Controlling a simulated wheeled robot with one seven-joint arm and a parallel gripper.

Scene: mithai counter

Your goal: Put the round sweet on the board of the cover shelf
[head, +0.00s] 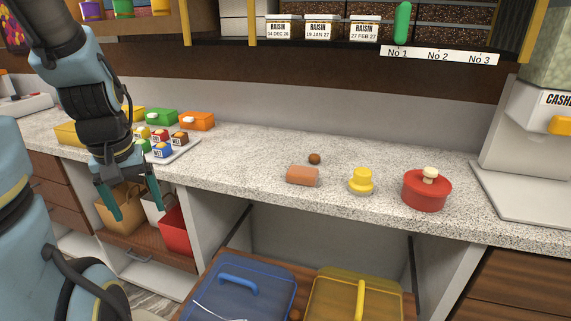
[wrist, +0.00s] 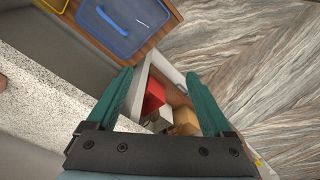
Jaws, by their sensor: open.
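A small round brown sweet (head: 314,159) sits on the speckled counter, behind a pinkish-brown cylinder lying on its side. The cover shelf's wooden board (head: 303,292) is low under the counter, with a blue cover (head: 240,292) and a yellow cover (head: 355,300) on it. The board (wrist: 163,38) and blue cover (wrist: 124,22) also show in the wrist view. A small brown spot at the bottom edge between the covers is too cut off to identify. My gripper (head: 131,203) is open and empty, pointing down in front of the counter's left part, far from the sweet.
The cylinder (head: 303,176), a yellow knobbed object (head: 361,181) and a red lidded pot (head: 427,190) stand near the sweet. A tray of small coloured boxes (head: 183,151) is left. Bags and a red box (head: 175,232) fill a lower shelf. An overhead shelf (head: 340,61) hangs behind.

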